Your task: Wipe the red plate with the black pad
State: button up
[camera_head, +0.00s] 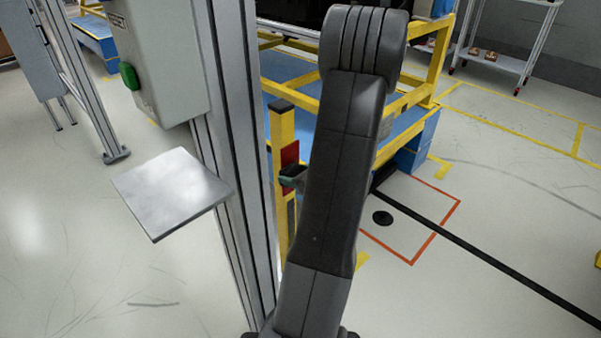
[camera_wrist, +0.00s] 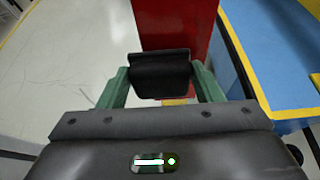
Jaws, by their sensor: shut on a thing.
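The red plate (camera_head: 290,164) is fixed upright on a yellow post, partly hidden behind my arm in the head view. In the wrist view the red plate (camera_wrist: 174,26) fills the top middle. My gripper (camera_wrist: 160,80) has green fingers and is shut on the black pad (camera_wrist: 160,71), which lies in front of the red plate's lower part. Whether the pad touches the plate cannot be told. In the head view a green finger of my gripper (camera_head: 292,178) shows at the plate's lower edge, beside my dark arm.
A silver metal shelf plate (camera_head: 172,192) sticks out left of a grey aluminium column (camera_head: 235,150). A yellow frame on a blue base (camera_head: 410,135) stands behind my arm. A grey box with a green button (camera_head: 130,75) hangs at upper left. Open floor lies at right.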

aim_at(296, 162)
jog(key=shift+a+r+p, duration=0.1)
jog(key=shift+r+p, duration=0.7)
jog(key=shift+r, duration=0.1)
jog(key=shift+w+d+p, duration=0.45)
jog(key=shift+w+d, duration=1)
jog(key=s+d, duration=0.4)
jog(key=shift+s+d, duration=0.15)
jog(key=shift+s, duration=0.05)
jog(key=shift+f, duration=0.1)
jog(key=shift+s+d, duration=1.05)
